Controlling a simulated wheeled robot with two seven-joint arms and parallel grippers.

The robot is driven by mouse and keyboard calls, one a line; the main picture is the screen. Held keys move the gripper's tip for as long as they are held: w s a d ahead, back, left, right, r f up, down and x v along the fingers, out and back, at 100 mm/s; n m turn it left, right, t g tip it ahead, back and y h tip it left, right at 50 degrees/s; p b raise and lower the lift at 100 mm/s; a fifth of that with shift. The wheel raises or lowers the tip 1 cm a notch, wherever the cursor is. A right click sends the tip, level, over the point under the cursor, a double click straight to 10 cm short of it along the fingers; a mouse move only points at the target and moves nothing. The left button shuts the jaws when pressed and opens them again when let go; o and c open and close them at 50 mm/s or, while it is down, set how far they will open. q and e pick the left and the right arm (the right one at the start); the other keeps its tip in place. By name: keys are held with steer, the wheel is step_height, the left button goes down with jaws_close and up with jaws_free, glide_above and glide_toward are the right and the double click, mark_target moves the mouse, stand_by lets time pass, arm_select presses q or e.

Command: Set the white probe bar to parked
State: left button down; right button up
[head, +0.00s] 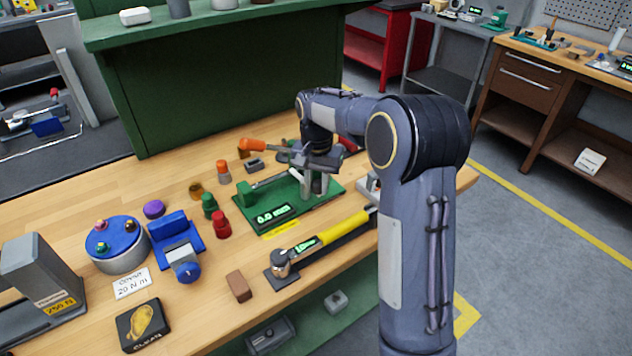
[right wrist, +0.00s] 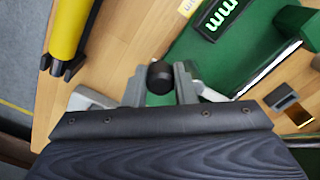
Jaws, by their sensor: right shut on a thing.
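The white probe bar (head: 268,182) lies low over the green gauge base (head: 240,209), running from a green block toward my right gripper. In the right wrist view a pale strip (right wrist: 268,73) that looks like the bar runs toward the fingers. The base's display (head: 273,215) reads about 0.0 mm. My right gripper (head: 314,186) is over the right part of the base. In the right wrist view its grey fingers (right wrist: 160,88) are shut on a black round knob (right wrist: 160,77). The fingers hide how the knob joins the bar. My left gripper is not in view.
A yellow-handled torque wrench (head: 335,232) lies in front of the base. Red (head: 221,225) and green (head: 209,206) pieces stand close on its left. An orange-handled tool (head: 253,145) is behind. A blue fixture (head: 175,240) is farther left.

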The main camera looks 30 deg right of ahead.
steer(key=n, duration=0.1)
steer(key=d+n+p, duration=0.1)
steer(key=n, duration=0.1)
steer(key=shift+w+d+r, duration=0.15)
steer(key=shift+d, duration=0.1)
steer(key=n+p, duration=0.1)
steer(key=n, duration=0.1)
steer(key=w+d+n+p, duration=0.1)
steer(key=n, duration=0.1)
steer(key=w+d+n+p, duration=0.1)
steer(key=n, duration=0.2)
steer(key=shift+d, duration=0.2)
steer(key=shift+w+d+n+p, duration=0.15)
steer(key=shift+w+n+p, duration=0.2)
steer(key=shift+n, duration=0.45)
steer(key=shift+w+d+n+p, duration=0.1)
steer(key=shift+w+n+p, duration=0.2)
steer(key=shift+n, duration=0.5)
steer(key=o, duration=1)
